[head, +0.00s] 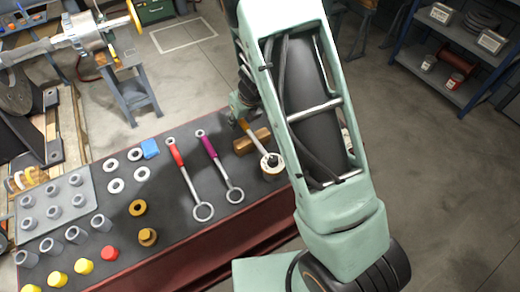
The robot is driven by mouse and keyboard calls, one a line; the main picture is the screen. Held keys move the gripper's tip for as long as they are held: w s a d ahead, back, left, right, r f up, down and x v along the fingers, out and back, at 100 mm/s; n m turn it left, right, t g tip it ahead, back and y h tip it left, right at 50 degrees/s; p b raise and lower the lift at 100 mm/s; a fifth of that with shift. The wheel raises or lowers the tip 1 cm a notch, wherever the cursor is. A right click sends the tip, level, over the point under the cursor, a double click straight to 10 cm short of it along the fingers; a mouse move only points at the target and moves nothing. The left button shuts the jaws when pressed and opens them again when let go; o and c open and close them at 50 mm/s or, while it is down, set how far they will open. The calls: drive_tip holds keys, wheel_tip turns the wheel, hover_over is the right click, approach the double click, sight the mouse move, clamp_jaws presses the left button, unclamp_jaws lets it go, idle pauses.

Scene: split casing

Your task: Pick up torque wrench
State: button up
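Three long wrench-like tools lie on the dark bench top in the head view. One has a red handle (175,154), one a purple handle (209,147), each with a ring end towards the front. The third, with an orange-yellow handle (244,125), has its round head at a pale round block (272,170). I cannot tell which is the torque wrench. My gripper (240,107) is at the handle end of the orange-yellow tool, partly hidden by my arm. I cannot tell whether its fingers are open, or whether they touch the handle.
A brown block (251,140) lies beside the orange-yellow tool. A grey tray (57,211) with several cylinders, several washers (115,185), a blue block (150,148) and yellow and red caps (110,254) are on the left. Shelves (457,70) stand at the back right.

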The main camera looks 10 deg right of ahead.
clamp_jaws()
drive_tip(key=shift+r, duration=0.15)
idle(0.5)
drive_tip(key=shift+r+p, duration=0.45)
drive_tip(key=shift+r, duration=0.15)
wheel_tip(320, 180, up, 2)
drive_tip(key=shift+r+p, duration=0.2)
drive_tip(key=shift+p, duration=0.45)
drive_tip(key=s+a+r+p, duration=0.5)
drive_tip(key=s+r, duration=0.4)
drive_tip(key=s, duration=0.4)
drive_tip(key=shift+r, duration=0.1)
